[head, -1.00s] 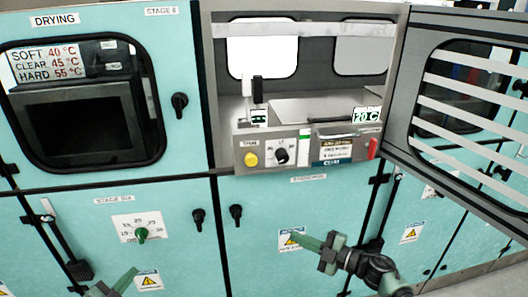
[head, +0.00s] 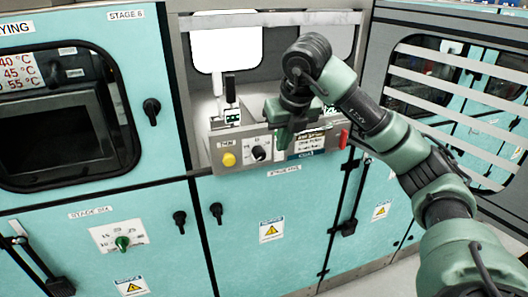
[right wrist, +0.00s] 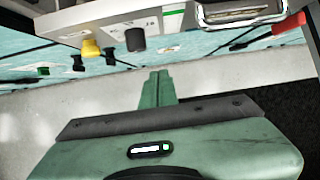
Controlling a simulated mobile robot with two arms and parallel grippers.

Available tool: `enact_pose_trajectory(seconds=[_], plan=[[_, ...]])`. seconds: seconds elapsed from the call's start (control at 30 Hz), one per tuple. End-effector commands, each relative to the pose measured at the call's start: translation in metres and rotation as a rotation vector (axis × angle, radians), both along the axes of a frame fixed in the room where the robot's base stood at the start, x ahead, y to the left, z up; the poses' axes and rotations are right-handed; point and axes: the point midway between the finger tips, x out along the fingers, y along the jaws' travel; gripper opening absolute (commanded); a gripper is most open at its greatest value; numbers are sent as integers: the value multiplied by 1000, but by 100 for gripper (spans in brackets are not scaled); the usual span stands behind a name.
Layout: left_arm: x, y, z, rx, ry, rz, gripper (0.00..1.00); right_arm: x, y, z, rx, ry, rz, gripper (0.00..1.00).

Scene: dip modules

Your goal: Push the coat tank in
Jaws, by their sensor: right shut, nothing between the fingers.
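The coat tank, as I take it, is the grey-fronted unit with a dark label plate (head: 308,142) at the right of the open bay's front panel; its lettering is too small to read surely. In the right wrist view its front shows a metal-framed handle (right wrist: 243,14) at the top. My right gripper (head: 284,137) is shut and empty, pointing down just in front of the panel, left of the label plate. In the right wrist view the closed fingers (right wrist: 158,76) are below the panel's edge in the picture; contact cannot be told. My left gripper is out of view.
A yellow button (head: 229,159) and black dial (head: 259,153) sit left of my gripper. A red tab (head: 344,138) is at the panel's right end. Teal cabinet doors lie below.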

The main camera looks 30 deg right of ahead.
Motion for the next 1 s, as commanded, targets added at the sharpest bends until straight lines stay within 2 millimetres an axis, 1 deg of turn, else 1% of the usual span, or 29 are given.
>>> enact_pose_trajectory(seconds=[0.43,0.47,0.5,0.6,0.7,0.83,1.0], plan=[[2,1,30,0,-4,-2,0,32,-8,-84,3,8,3,0],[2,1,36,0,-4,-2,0,40,-9,-77,6,2,0,0],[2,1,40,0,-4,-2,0,46,-10,-77,6,2,1,0],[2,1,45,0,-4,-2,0,58,-13,-78,5,1,1,0],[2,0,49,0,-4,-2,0,66,-15,-80,5,2,2,0],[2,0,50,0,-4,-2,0,70,-16,-81,3,1,3,0],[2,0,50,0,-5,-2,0,71,-16,-82,3,0,4,0]])
